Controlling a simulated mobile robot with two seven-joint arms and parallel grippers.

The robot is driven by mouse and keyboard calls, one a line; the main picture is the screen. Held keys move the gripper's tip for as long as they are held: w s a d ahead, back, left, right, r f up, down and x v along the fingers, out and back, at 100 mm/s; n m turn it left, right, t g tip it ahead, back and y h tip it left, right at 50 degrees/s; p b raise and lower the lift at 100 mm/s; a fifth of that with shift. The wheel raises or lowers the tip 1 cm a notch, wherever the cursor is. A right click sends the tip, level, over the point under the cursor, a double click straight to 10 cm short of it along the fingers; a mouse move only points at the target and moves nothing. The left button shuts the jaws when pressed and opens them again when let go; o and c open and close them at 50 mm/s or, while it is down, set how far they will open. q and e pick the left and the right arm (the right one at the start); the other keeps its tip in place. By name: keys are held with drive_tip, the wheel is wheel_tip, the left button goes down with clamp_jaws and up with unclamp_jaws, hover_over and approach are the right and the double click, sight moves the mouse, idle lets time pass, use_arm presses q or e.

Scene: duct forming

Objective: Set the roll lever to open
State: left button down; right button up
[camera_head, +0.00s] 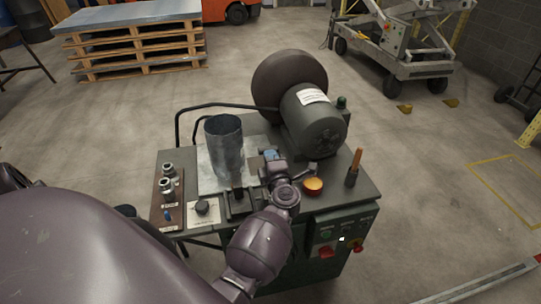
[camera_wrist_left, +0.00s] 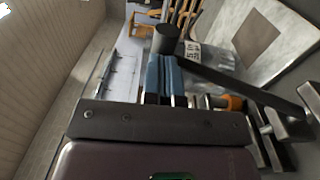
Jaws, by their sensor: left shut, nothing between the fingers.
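My left gripper (camera_head: 270,157) reaches over the middle of the machine bench, its blue fingers just right of the grey metal cylinder (camera_head: 226,148). In the left wrist view its two blue fingers (camera_wrist_left: 166,62) are together with nothing between them. A dark lever with a round knob (camera_wrist_left: 167,38), seemingly the roll lever, shows just beyond the fingertips. Its black bar (camera_wrist_left: 245,82) runs down to the right. I cannot tell whether the fingers touch the knob, nor which setting the lever is at. My arm hides part of the bench in the head view.
A large dark motor (camera_head: 315,118) stands at the back of the bench. An orange bowl (camera_head: 313,186) and an orange-handled tool (camera_head: 356,160) are at the right. Metal fittings (camera_head: 167,187) sit on a brown board at the left. Control buttons (camera_head: 343,238) are on the front.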

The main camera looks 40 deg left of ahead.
use_arm(q)
drive_tip(key=shift+w+a+f, duration=0.15)
drive_tip(key=shift+w+a, duration=0.3)
drive_tip(key=shift+a, duration=0.05)
drive_tip(key=shift+w+a+f, duration=0.15)
drive_tip(key=shift+w+a, duration=0.15)
drive_tip(key=shift+a, duration=0.1)
drive_tip(key=shift+w+a+f, duration=0.1)
drive_tip(key=shift+w+a, duration=0.15)
drive_tip(key=shift+a, duration=0.2)
use_arm(e)
drive_tip(key=shift+s+d, duration=0.2)
drive_tip(key=shift+s, duration=0.2)
use_arm(q)
drive_tip(key=shift+w, duration=0.1)
use_arm(e)
drive_tip(key=shift+w+r, duration=0.2)
drive_tip(key=shift+r, duration=0.05)
